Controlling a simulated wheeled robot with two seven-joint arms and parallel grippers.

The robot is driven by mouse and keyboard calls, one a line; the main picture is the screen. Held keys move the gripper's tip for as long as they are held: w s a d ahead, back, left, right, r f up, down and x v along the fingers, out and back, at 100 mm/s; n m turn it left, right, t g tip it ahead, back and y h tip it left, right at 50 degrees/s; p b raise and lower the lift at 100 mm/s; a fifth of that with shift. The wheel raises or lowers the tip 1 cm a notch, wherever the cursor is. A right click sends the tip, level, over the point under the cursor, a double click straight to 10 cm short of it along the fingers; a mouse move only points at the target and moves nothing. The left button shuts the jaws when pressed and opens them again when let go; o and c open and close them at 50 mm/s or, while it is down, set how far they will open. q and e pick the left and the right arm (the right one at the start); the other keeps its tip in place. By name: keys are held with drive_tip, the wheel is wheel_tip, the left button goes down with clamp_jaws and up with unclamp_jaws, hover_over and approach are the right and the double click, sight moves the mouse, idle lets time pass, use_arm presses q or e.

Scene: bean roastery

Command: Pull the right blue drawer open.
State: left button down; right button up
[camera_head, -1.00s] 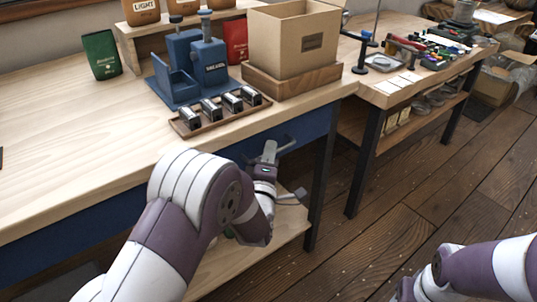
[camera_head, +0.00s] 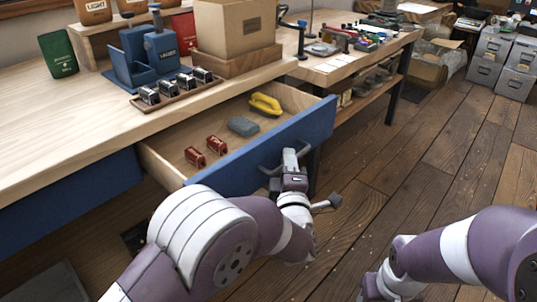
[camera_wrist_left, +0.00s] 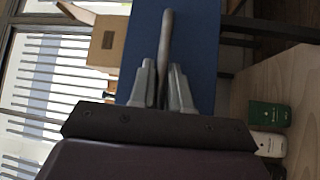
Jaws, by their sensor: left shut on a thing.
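The right blue drawer (camera_head: 236,171) stands pulled well out from under the wooden table in the head view. Its blue front also shows in the left wrist view (camera_wrist_left: 203,38). Its dark bar handle (camera_wrist_left: 168,35) runs between my left gripper's fingers. My left gripper (camera_head: 290,160) is shut on the handle at the drawer front. It also shows in the left wrist view (camera_wrist_left: 163,88). Inside the drawer lie two red items (camera_head: 205,150), a grey-blue block (camera_head: 243,126) and a yellow object (camera_head: 265,104). My right arm shows at the lower right, but its gripper fingers are not visible.
The tabletop (camera_head: 60,125) holds a blue machine (camera_head: 140,55), a tray of small tins (camera_head: 175,90), a cardboard box (camera_head: 233,30) and a green bag (camera_head: 58,53). A second table (camera_head: 335,68) stands behind at the right. The wooden floor (camera_head: 440,150) at the right is clear.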

use_arm(q)
drive_tip(key=shift+s+d, duration=0.7)
drive_tip(key=shift+d, duration=0.2)
drive_tip(key=shift+s+d, duration=0.7)
drive_tip(key=shift+d, duration=0.2)
use_arm(e)
drive_tip(key=shift+f, duration=0.2)
use_arm(q)
drive_tip(key=c, duration=1.2)
unclamp_jaws()
